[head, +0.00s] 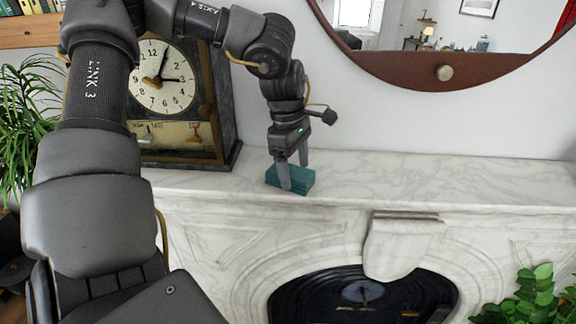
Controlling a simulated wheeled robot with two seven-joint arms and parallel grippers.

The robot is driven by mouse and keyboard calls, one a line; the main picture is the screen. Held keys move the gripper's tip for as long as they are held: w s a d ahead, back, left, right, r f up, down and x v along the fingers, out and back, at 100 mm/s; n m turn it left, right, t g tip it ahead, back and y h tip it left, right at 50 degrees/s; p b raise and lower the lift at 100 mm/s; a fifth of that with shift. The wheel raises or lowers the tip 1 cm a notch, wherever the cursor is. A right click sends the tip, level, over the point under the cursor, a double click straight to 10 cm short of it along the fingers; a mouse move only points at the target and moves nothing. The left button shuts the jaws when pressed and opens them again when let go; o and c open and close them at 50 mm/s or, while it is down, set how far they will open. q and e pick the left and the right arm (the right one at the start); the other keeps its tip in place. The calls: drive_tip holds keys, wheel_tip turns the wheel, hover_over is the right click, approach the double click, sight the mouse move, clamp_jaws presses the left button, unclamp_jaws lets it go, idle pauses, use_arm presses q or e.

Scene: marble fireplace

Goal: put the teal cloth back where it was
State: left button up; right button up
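The teal cloth (300,181) is a small folded block at the mantel top, right of the clock. It looks to be at the level of the marble shelf; whether it rests on it or hangs just above is hard to tell. My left gripper (293,176) points down over it, with one finger in front of the cloth and the other behind it. The fingers are apart with the cloth between them; whether they press on it cannot be told. My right gripper is not in view.
A dark-framed clock (178,95) stands on the marble mantel (430,180), close left of the cloth. A round mirror (445,73) hangs above. The mantel to the right is clear. Plants stand at the far left (28,110) and lower right (535,300).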

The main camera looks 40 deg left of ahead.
sight(295, 169)
use_arm(q)
drive_tip(key=shift+w+d, duration=0.15)
drive_tip(key=shift+d, duration=0.1)
drive_tip(key=shift+d+r, duration=0.1)
drive_tip(key=shift+r, duration=0.3)
drive_tip(key=r, duration=0.3)
drive_tip(key=r+b, duration=0.1)
drive_tip(key=shift+a+r, duration=0.15)
drive_tip(key=shift+a, duration=0.25)
wheel_tip(295, 169, up, 7)
drive_tip(key=s+a+b, duration=0.1)
drive_tip(key=a, duration=0.1)
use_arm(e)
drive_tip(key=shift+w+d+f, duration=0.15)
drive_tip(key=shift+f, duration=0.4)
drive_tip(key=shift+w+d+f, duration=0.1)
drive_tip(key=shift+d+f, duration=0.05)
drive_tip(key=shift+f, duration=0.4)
use_arm(q)
drive_tip(key=shift+s, duration=0.1)
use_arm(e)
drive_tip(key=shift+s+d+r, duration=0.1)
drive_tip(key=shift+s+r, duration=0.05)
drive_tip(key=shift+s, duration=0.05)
use_arm(q)
drive_tip(key=shift+d, duration=0.1)
